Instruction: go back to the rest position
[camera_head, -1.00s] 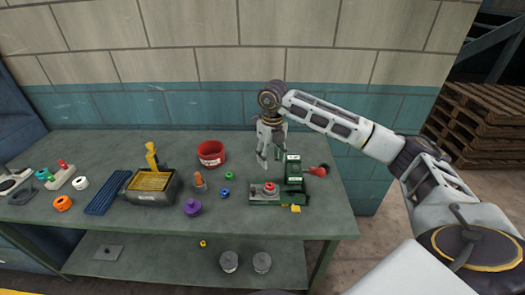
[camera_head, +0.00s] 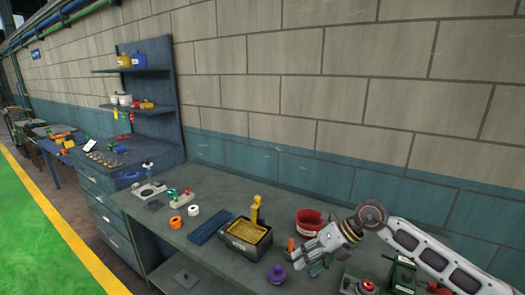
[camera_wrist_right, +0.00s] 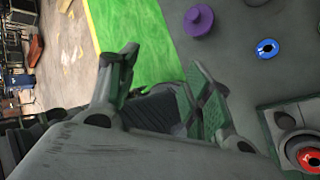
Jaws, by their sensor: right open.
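My right gripper (camera_head: 312,254) is over the workbench in the head view, with its arm coming in from the right. Its jaws are apart and hold nothing; the right wrist view also shows the two fingers (camera_wrist_right: 160,85) spread with a gap between them. The green machine (camera_head: 402,275) stands at the lower right, partly behind my arm and cut by the frame edge. My left gripper is not in view.
On the bench are a red bowl (camera_head: 308,222), a dark box with yellow contents (camera_head: 246,238), a blue tray (camera_head: 210,225) and a purple knobbed piece (camera_head: 276,273). A blue shelf unit (camera_head: 150,110) stands at the left. Green floor (camera_head: 35,240) is open there.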

